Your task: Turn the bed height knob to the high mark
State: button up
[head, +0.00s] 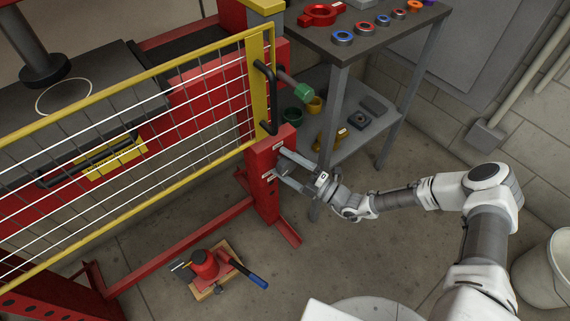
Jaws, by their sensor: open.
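A red upright post (262,189) of the press frame stands near the middle of the head view, with small pale labels on its right-hand face. My gripper (279,164) is at this face, its two fingers apart, one above the other, pointing left toward the post. A small dark shape shows between the fingers against the post. It may be the bed height knob, but it is too small and too covered to be sure. I cannot tell whether the fingers touch it, and no high mark can be read.
A yellow-framed mesh guard (140,147) with a black handle (267,98) stands left of the post. A grey workbench (376,38) with several coloured rings is behind. A white bucket (545,270) stands at right.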

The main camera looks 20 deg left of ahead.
jog(key=p+v, duration=0.3)
jog(key=v, duration=1.4)
jog(key=shift+d, duration=0.25)
jog(key=s+d+r+n+g+h, duration=0.1)
jog(key=d+r+n+g+h, duration=0.2)
jog(key=r+n, duration=0.45)
jog(key=s+d+r+n+g+h, duration=0.1)
jog(key=d+r+n+g+h, duration=0.15)
jog(key=r+n+h, duration=0.4)
jog(key=s+d+r+n+g+h, duration=0.1)
jog(key=d+r+n+h, duration=0.25)
jog(key=r+n, duration=0.55)
jog(key=s+d+r+n+t+h, duration=0.3)
jog(key=s+d+r+n+t, duration=0.25)
jog(key=r+n, duration=0.3)
jog(key=s+d+r+n+t+h, duration=0.4)
jog(key=s+r+n, duration=0.2)
jog(key=r+n, duration=0.3)
notch_tip(320, 180, up, 25)
jog(key=p, duration=2.3)
jog(key=shift+d+f+p, duration=0.2)
jog(key=shift+f+p, duration=0.05)
jog(key=shift+p, duration=0.15)
